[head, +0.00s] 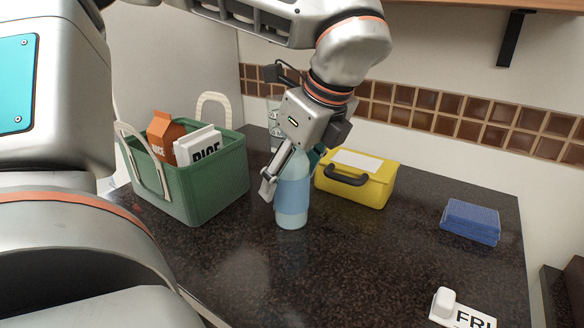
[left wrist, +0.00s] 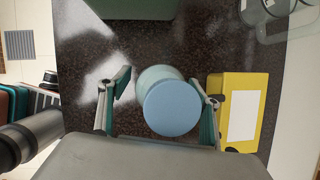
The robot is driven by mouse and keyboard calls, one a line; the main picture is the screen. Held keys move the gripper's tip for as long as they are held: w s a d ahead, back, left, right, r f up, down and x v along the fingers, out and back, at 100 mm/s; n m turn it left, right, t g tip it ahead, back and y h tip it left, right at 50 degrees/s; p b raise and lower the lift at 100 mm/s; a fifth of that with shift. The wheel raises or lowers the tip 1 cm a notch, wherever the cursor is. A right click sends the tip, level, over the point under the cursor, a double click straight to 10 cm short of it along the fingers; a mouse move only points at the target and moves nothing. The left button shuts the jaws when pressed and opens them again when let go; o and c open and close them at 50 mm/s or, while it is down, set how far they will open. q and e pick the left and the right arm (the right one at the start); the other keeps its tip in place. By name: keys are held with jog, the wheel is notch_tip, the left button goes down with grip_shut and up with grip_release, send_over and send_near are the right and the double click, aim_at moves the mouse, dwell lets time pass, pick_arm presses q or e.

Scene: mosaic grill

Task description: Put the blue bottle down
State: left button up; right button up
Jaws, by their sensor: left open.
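The blue bottle (head: 292,196) stands upright on the dark speckled counter, between the green basket and the yellow case. My left gripper (head: 294,172) is at the bottle's upper part, with one finger in front of it to the left and the other behind it to the right. In the left wrist view the bottle (left wrist: 172,102) shows from above, between the two spread fingers of the gripper (left wrist: 160,105). A gap shows at the left finger; the right finger is close beside the bottle, and I cannot tell whether it touches. My right gripper is not in view.
A green basket (head: 212,180) with an orange carton (head: 163,135) and a rice box (head: 197,147) stands to the left. A yellow case (head: 372,186) stands close on the right. A blue folded cloth (head: 470,221) lies farther right. The counter's front middle is clear.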

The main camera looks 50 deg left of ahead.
pick_arm(q)
jog(key=shift+r, duration=0.1)
grip_shut()
